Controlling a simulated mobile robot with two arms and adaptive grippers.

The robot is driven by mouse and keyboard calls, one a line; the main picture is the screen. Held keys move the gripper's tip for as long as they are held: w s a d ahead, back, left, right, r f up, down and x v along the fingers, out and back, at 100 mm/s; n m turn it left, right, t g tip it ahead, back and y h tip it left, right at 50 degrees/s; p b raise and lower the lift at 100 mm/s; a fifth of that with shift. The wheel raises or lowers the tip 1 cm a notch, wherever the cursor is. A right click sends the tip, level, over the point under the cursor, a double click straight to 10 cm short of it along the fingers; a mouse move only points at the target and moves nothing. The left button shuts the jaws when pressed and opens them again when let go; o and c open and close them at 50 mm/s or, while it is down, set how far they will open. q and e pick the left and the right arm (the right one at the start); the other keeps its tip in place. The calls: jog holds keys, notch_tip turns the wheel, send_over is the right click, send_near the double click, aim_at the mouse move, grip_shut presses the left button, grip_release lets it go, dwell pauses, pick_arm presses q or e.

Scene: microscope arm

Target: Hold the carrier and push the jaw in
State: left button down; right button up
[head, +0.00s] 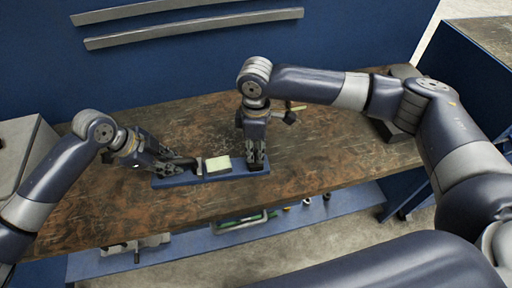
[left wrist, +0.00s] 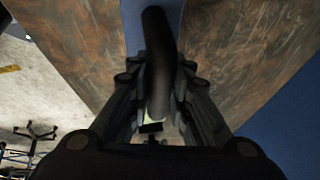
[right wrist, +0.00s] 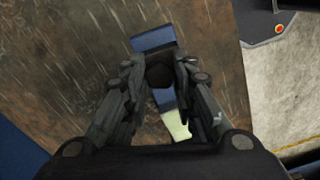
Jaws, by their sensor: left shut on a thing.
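The carrier (head: 180,181) is a long blue plate lying on the brown bench. A pale green block (head: 217,164) sits on it; it also shows in the right wrist view (right wrist: 176,125). A small dark upright piece, perhaps the jaw, stands just left of the block, partly hidden. My left gripper (head: 188,163) comes in low from the left, shut on a thick dark rod (left wrist: 158,60) at the carrier's left part. My right gripper (head: 256,166) points down at the carrier's right end. Its fingers lie on both sides of a dark round post (right wrist: 160,74); whether they grip it is unclear.
The bench top (head: 310,150) is clear to the right of the carrier. A grey box (head: 25,150) stands at the far left and a dark one (head: 402,72) at the back right. Below the front edge is a blue shelf (head: 210,240) with several items.

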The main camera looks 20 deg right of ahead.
pick_arm(q)
jog(key=shift+d+r, duration=0.1)
jog(key=shift+r, duration=0.05)
pick_arm(e)
grip_shut()
jog(key=shift+w+a, duration=0.15)
jog(key=shift+a, duration=1.4)
jog(key=shift+w+a, duration=0.1)
jog(key=shift+a, duration=1.4)
jog(key=o, duration=0.9)
grip_release()
jog(key=shift+o, duration=0.2)
jog(key=shift+d, duration=0.1)
jog(key=shift+r, duration=0.1)
notch_tip(320, 180, up, 12)
